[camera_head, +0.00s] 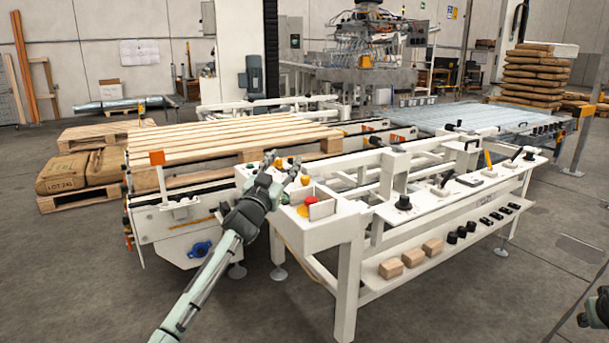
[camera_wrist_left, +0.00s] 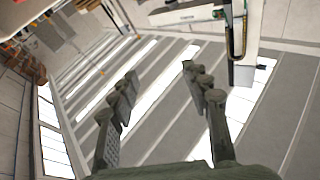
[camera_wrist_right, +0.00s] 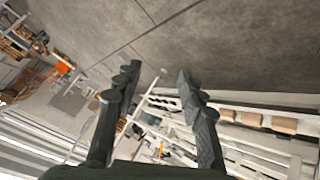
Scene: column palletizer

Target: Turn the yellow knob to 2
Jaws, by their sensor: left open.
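A control box (camera_head: 330,230) with buttons stands at the near corner of the white machine frame. A small yellow-orange knob (camera_head: 305,180) sits on its top, beside my left gripper (camera_head: 283,168). The fingers partly cover the panel, so I cannot read any scale or the knob's setting. My left gripper is open over the panel; whether it touches anything I cannot tell. The left wrist view shows its fingers apart and empty (camera_wrist_left: 160,75). My right gripper (camera_wrist_right: 158,76) is open and empty, away from the panel, over the floor.
A red mushroom button (camera_head: 310,200) is near the left gripper. A long white ledge carries a black knob (camera_head: 403,202) and a yellow lever (camera_head: 488,159). A lower shelf holds wooden blocks (camera_head: 433,247). Wooden pallets (camera_head: 230,140) lie behind. The floor in front is clear.

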